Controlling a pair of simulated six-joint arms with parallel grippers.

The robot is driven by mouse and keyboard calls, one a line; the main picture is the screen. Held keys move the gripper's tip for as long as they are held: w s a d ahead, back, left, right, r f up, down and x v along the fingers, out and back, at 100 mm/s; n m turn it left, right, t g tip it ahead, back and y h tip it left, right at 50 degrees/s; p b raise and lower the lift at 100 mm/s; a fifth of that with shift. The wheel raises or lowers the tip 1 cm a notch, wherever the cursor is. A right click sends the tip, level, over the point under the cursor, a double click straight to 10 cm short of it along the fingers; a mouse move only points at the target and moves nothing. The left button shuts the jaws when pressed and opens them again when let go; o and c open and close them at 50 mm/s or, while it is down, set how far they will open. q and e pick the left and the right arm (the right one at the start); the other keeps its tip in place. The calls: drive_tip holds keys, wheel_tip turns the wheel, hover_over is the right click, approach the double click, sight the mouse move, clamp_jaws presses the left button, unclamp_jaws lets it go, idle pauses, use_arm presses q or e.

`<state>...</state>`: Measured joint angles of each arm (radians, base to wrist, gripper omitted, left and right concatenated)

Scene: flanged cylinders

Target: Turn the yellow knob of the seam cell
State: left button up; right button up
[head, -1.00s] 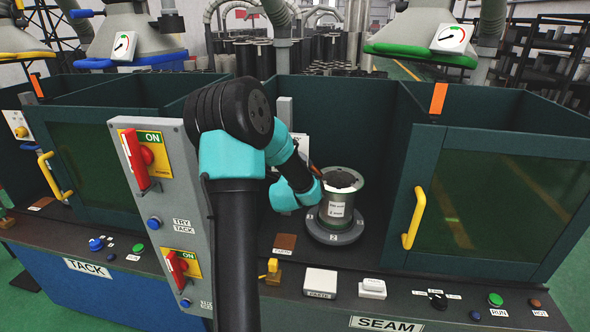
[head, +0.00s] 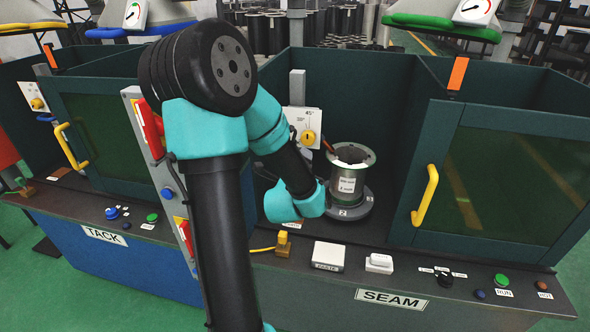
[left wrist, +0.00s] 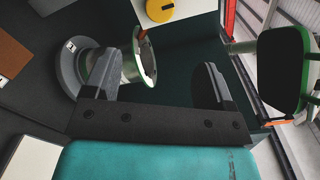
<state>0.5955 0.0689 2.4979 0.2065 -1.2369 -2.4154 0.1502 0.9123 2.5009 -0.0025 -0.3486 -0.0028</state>
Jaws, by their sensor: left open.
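The yellow knob (head: 308,137) of the seam cell sits on a white dial plate (head: 301,123) on the cell's back wall. It shows also at the top edge of the left wrist view (left wrist: 172,9), cut off by the frame. My left gripper (left wrist: 160,72) is open and empty, its two dark fingers apart. The knob lies beyond the fingers, not between them. My right gripper is in neither current view.
A flanged cylinder (head: 347,178) stands on a round grey base (head: 353,206), close beside my wrist; it also shows behind one finger in the left wrist view (left wrist: 126,63). The open seam door with a yellow handle (head: 425,195) stands at right. A grey switch panel (head: 150,115) is at left.

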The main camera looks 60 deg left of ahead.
use_arm(q)
drive_tip(key=shift+v, duration=1.2)
drive_tip(key=w+d+f+n+g+h, duration=0.1)
drive_tip(key=w+d+f+n+h, duration=0.1)
drive_tip(key=w+d+f+h, duration=0.35)
drive_tip(key=w+d+f+n+g+h, duration=0.1)
drive_tip(key=w+d+f+n+h, duration=0.15)
drive_tip(key=d+f, duration=0.6)
drive_tip(key=w+d+f+n+g+h, duration=0.1)
drive_tip(key=w+d+f+n+h, duration=0.1)
drive_tip(key=w+d+f+h, duration=0.35)
drive_tip(key=s+d+f+n+g+h, duration=0.1)
drive_tip(key=s+d+f+n+g, duration=0.3)
drive_tip(key=d+f, duration=0.4)
drive_tip(key=s+d+f+n+g+h, duration=0.2)
drive_tip(key=s+d+f+n+g, duration=0.2)
drive_tip(key=s+d+f, duration=0.3)
wheel_tip(320, 180, down, 5)
drive_tip(key=shift+d+r+n, duration=0.2)
drive_tip(key=shift+d+n, duration=0.55)
drive_tip(key=shift+d, duration=0.2)
